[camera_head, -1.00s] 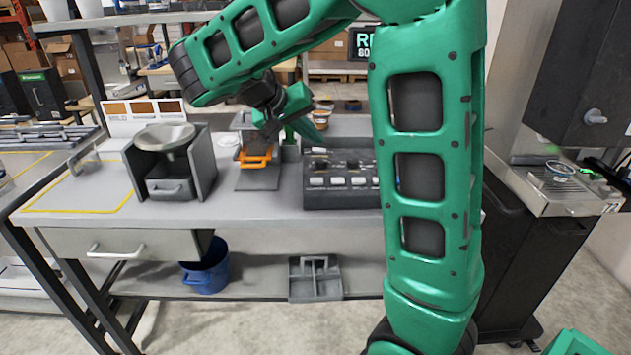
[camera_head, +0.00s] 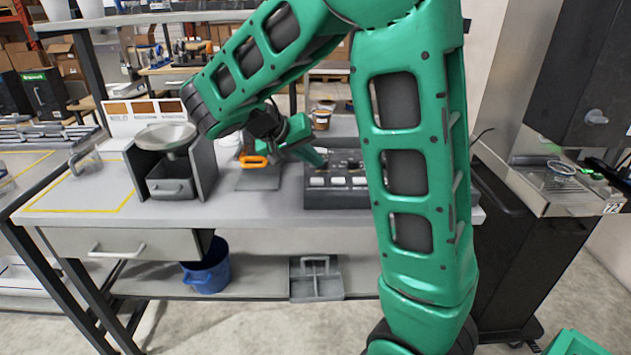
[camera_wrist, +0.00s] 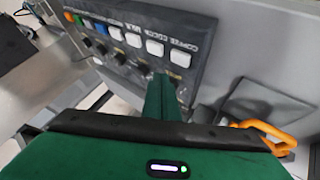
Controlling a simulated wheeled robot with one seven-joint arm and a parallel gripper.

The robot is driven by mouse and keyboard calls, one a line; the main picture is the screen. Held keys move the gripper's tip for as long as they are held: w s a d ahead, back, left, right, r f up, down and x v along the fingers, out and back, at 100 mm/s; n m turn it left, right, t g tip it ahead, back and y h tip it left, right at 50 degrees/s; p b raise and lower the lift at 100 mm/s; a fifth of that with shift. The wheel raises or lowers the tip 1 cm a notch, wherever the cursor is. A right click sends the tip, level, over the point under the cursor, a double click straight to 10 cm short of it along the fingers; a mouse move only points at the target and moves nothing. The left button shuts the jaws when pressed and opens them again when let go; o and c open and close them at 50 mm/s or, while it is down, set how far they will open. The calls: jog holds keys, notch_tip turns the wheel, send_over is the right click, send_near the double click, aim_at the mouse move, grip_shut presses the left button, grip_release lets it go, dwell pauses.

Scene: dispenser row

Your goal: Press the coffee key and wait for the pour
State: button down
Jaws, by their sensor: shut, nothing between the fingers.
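The dark key panel (camera_head: 336,201) stands on the bench, partly hidden behind my arm in the head view. It also shows turned over in the wrist view (camera_wrist: 205,22), with a row of white and coloured keys and a row of knobs. The white key beside the word COFFEE (camera_wrist: 180,59) is at the row's right end there and in plain sight. My gripper (camera_head: 320,160) is shut and empty, over the panel's back left part. In the wrist view its fingertips (camera_wrist: 161,80) are near the knobs, short of the coffee key. Contact cannot be told.
An orange handle (camera_head: 253,161) is left of the panel, by a dark mat (camera_head: 258,182). A grey grinder-like unit with a round pan (camera_head: 165,136) stands further left. A cup (camera_head: 562,168) sits on a separate stand at right. The bench front is clear.

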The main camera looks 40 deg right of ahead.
aim_at(313, 181)
jog(key=shift+f, duration=1.2)
dwell(1.2)
jog(key=shift+f, duration=0.35)
jog(key=shift+f, duration=0.45)
dwell(0.7)
jog(key=shift+r, duration=0.9)
jog(key=shift+r, duration=2.5)
